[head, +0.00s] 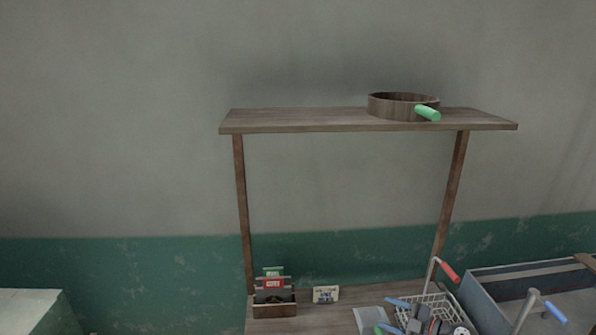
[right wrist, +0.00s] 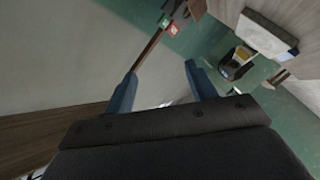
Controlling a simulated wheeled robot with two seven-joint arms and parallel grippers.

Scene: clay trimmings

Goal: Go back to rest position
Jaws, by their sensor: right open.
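My right gripper (head: 394,316) shows at the bottom of the head view, its two blue fingers pointing left beside the white wire basket (head: 456,312). In the right wrist view the same gripper (right wrist: 161,84) is open, with its blue fingers apart and nothing between them. My left gripper is in neither view.
A wooden shelf (head: 300,120) on two posts bears a round wooden sieve-like ring (head: 385,108) and a green cylinder (head: 427,113). Below stand a wooden caddy (head: 274,309) and a small card (head: 326,294). A grey-blue bin (head: 482,306) stands at right.

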